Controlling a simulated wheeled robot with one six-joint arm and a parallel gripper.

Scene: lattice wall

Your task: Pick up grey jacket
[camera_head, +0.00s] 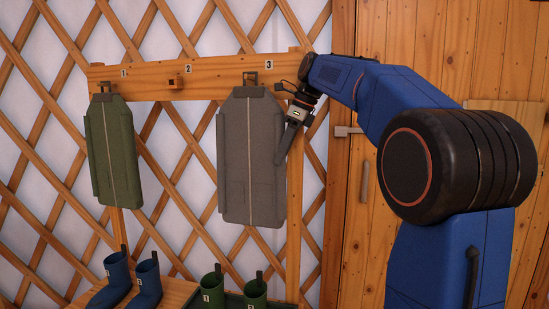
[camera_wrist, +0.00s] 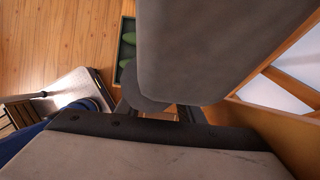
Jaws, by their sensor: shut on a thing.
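The grey jacket (camera_head: 252,160) hangs upright on the hook marked 3 of the wooden rail in the head view. My gripper (camera_head: 285,140) is at the jacket's upper right edge, shut on it. In the wrist view the jacket (camera_wrist: 215,45) fills the upper middle, and my gripper's fingers (camera_wrist: 160,110) reach to its near edge. The exact place of the grip is partly hidden by the jacket.
A green jacket (camera_head: 113,152) hangs at hook 1; hook 2 (camera_head: 174,81) is empty. Blue boots (camera_head: 148,279) and green boots (camera_head: 212,288) stand below. A lattice wall lies behind, and a wooden door (camera_head: 385,190) with a handle is at the right.

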